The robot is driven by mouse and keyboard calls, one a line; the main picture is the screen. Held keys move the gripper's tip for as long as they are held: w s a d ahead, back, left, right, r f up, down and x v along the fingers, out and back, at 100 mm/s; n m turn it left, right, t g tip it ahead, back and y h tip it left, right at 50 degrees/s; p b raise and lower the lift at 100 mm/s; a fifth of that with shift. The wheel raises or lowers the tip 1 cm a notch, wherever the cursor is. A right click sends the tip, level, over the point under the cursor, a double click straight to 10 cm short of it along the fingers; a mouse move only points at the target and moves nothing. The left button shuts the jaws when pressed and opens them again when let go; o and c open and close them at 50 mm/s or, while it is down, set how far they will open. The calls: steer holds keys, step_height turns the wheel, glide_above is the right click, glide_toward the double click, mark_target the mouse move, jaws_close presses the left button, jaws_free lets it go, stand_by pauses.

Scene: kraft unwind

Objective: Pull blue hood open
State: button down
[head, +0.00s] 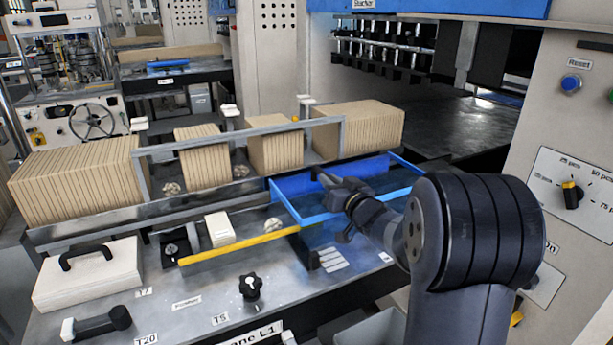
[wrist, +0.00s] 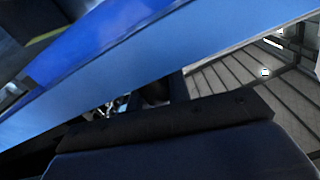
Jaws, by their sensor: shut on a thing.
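The blue hood (head: 296,185) is a blue-framed box with see-through panels, right of centre in the head view, at the right end of the row of cardboard stacks. My gripper (head: 328,178) reaches in from the right over the hood, with its fingers at the hood's upper part. It is shut on the hood, though the exact grip point is hard to see. In the wrist view a broad blue bar of the hood (wrist: 160,62) runs slantwise across the picture, close to the camera. It hides most of my fingertips.
A black knob (head: 250,287) and a white cover with a black handle (head: 90,275) are on the bench. A control panel (head: 575,185) rises at right.

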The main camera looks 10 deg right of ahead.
steer(key=shift+w+d+p, duration=0.2)
steer(key=shift+d, duration=0.6)
steer(key=shift+w+d+p, duration=0.2)
steer(key=shift+d, duration=0.55)
steer(key=c, duration=1.4)
jaws_free()
steer(key=shift+o, duration=0.2)
steer(key=b+v, duration=0.2)
steer(key=v, duration=0.8)
steer(key=shift+s, duration=0.4)
steer(key=shift+w, duration=0.1)
